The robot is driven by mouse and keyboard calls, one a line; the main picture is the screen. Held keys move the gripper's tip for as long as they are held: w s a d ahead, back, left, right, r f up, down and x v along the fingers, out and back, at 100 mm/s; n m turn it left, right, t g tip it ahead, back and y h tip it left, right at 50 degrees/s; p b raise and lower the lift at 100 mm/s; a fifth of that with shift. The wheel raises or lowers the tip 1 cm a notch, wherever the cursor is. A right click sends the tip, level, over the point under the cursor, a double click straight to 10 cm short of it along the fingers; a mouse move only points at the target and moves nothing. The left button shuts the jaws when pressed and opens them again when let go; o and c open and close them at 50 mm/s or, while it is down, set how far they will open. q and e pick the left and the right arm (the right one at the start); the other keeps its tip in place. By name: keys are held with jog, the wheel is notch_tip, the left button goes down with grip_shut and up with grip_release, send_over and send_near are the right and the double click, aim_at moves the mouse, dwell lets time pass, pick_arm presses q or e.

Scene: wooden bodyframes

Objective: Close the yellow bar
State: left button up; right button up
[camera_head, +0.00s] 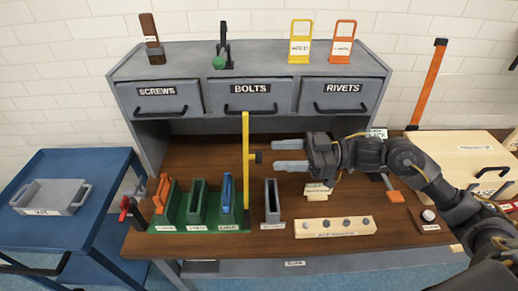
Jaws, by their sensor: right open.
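The yellow bar (246,190) stands upright on the wooden workbench, at the right end of the green rack. My left gripper is not in view.
Drawers labelled screws, bolts (251,108) and rivets are behind. An orange bar (432,80) stands upright at right.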

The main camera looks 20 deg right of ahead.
aim_at(260, 152)
jog(key=p+x, duration=0.1)
jog(key=x, duration=0.4)
jog(key=shift+w+a+r+p, duration=0.1)
jog(key=shift+a+p, duration=0.25)
jog(key=shift+a, duration=0.15)
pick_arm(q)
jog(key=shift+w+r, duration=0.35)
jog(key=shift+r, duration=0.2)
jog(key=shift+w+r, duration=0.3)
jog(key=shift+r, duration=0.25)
pick_arm(e)
grip_shut()
